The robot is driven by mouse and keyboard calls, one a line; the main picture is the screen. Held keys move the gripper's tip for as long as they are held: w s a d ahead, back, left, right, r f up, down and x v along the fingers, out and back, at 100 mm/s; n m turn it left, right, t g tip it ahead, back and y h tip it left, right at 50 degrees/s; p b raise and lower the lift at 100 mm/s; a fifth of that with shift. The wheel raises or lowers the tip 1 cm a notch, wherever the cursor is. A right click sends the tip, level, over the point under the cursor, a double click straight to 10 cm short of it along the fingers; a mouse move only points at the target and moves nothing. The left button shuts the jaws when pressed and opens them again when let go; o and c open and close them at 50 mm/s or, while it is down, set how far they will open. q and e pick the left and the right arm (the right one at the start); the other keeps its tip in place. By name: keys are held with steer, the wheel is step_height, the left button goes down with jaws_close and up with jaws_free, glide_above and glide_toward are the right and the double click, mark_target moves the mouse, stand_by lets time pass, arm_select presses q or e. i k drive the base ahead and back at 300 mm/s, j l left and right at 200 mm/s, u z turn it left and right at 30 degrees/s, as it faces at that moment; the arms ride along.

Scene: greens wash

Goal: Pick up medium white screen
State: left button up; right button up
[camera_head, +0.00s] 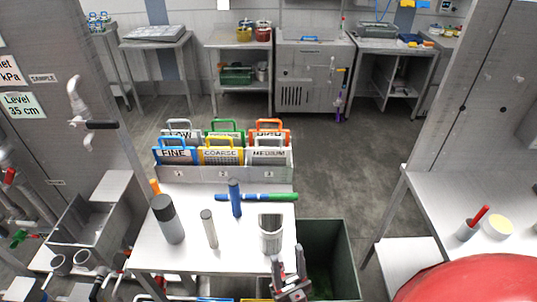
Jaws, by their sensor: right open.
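The medium white screen (268,155) stands upright in the front right slot of a rack (222,174), above the number 3. It has a whitish frame and handle and a label reading MEDIUM. My right gripper (288,266) is at the bottom of the head view, open and empty. It is on the near side of the table, apart from the screen and well below it in the picture. My left gripper is not in view.
Blue FINE (174,154) and yellow COARSE (221,155) screens stand left of it, with more screens behind. A metal cup (271,239), a blue upright tool (235,197) and a grey bottle (168,220) stand on the table. A dark bin (335,235) is right.

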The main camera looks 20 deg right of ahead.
mark_target(257, 156)
steer(key=i+j+z, duration=0.15)
steer(key=j+z, duration=0.15)
steer(key=j, duration=0.65)
steer(key=j+z, duration=0.35)
steer(key=j, duration=0.6)
